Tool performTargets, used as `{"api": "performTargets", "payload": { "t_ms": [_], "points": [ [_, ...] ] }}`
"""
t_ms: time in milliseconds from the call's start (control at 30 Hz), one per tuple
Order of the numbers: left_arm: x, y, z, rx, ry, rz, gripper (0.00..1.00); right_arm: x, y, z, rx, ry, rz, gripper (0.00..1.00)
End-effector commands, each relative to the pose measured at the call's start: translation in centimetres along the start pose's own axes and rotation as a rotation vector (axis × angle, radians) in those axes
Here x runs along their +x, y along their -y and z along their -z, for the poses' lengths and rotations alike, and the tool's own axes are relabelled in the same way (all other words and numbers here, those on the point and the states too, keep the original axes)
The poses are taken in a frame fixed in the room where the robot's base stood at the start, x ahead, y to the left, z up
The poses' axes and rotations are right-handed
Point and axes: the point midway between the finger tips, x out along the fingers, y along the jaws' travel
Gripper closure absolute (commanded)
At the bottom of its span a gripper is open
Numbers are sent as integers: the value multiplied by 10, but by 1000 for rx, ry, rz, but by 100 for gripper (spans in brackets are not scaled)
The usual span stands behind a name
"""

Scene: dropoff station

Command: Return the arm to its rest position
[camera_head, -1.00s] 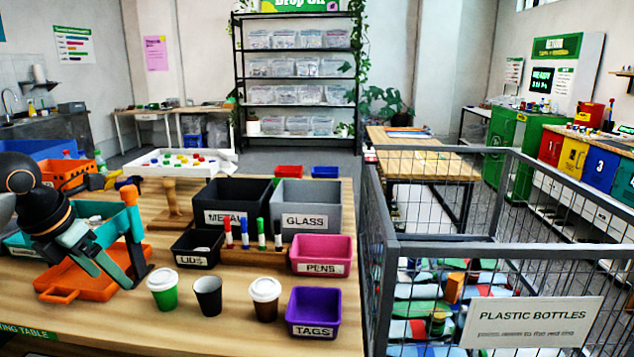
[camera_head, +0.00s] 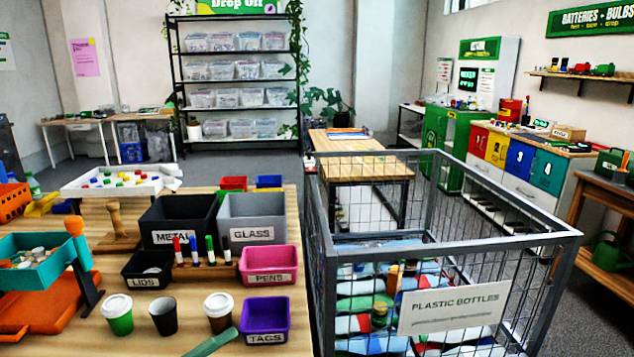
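A single grey-green finger-like tip (camera_head: 212,342) pokes in at the bottom edge, slanting up to the right, in front of the purple tags bin (camera_head: 265,318). It looks like a fingertip of my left gripper. The rest of that hand and arm is out of the picture, so its opening does not show. No held object is visible at the tip. My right gripper is not in view.
The wooden table holds a green cup (camera_head: 117,316), a dark cup (camera_head: 163,317), a brown lidded cup (camera_head: 219,313) and a pink pens bin (camera_head: 268,265). A teal tray (camera_head: 38,275) stands at the left. A wire cage (camera_head: 562,290) stands right of the table.

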Motion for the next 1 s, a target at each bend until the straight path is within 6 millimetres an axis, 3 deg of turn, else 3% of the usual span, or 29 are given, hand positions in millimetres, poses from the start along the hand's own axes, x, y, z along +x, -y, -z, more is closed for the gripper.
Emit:
{"api": "performTargets", "payload": {
  "t_ms": [167,233,400,500,700,1000],
  "points": [
    [-43,-58,-16,-532,432,107,11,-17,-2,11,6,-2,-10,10],
    [-71,-96,-13,-740,615,109,11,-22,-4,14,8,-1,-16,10],
    [-137,-183,26,-1155,980,52,11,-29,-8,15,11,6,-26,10],
    [-163,-214,54,-1309,1111,12,11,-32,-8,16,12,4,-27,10],
    [-183,-239,83,-1442,1217,-30,11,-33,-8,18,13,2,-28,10],
    [-184,-240,84,-1446,1220,-33,11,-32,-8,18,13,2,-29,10]
  ]
}}
